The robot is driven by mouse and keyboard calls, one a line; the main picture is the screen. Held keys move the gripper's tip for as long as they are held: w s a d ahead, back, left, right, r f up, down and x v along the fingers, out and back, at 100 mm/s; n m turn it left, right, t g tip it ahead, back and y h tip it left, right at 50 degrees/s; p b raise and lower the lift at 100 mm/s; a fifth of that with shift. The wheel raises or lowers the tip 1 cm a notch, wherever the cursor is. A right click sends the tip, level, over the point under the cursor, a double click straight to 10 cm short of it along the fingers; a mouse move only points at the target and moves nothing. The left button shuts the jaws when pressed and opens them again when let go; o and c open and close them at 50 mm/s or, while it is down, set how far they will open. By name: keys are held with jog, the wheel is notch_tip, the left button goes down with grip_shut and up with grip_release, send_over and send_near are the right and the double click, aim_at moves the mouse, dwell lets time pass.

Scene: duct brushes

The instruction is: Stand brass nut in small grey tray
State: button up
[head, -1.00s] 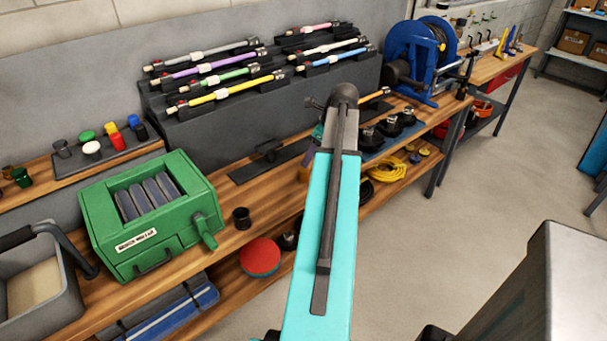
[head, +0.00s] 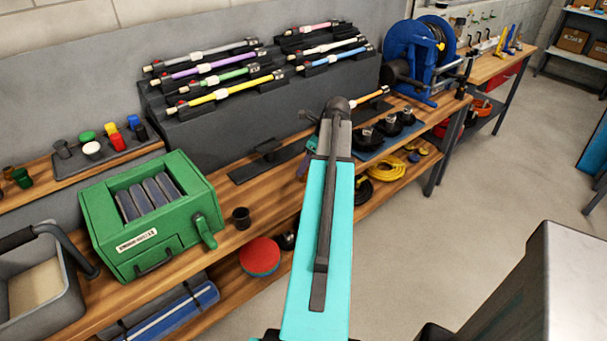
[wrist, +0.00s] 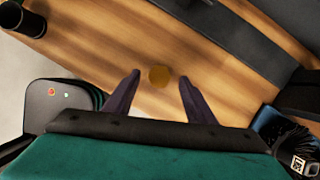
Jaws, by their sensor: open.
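The brass nut (wrist: 158,76) is a round, blurred, brownish-gold shape on the wooden bench in the wrist view. It appears between the two dark purple fingers of my gripper, with gaps on both sides. My gripper (wrist: 160,78) is open and empty; the height between its fingertips and the nut is unclear. In the head view one purple finger (head: 303,166) shows beside my teal arm, and the nut cannot be made out there. A flat dark grey tray (head: 66,168) holding coloured caps lies at the left; I cannot tell whether it is the small grey tray.
A green box machine (head: 150,250) and a black cup (head: 241,218) stand on the bench to the left. A dark flat stand (head: 250,172) lies behind my gripper. Black brushes (head: 390,126) sit to the right. A rack of coloured rods (head: 200,120) lines the back.

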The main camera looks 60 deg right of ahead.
jog(key=shift+p+x, duration=0.45)
jog(key=shift+x, duration=1.65)
jog(key=shift+s, duration=0.1)
jog(key=c, duration=1.3)
jog(key=shift+o, duration=0.2)
jog(key=shift+r+b, duration=0.45)
jog(key=shift+r, duration=0.9)
jog(key=s+a+r+b, duration=0.2)
jog(key=s+a, duration=0.7)
jog(key=s, duration=0.4)
jog(key=shift+a+b, duration=0.2)
jog(key=shift+b, duration=0.1)
jog(key=shift+r, duration=0.1)
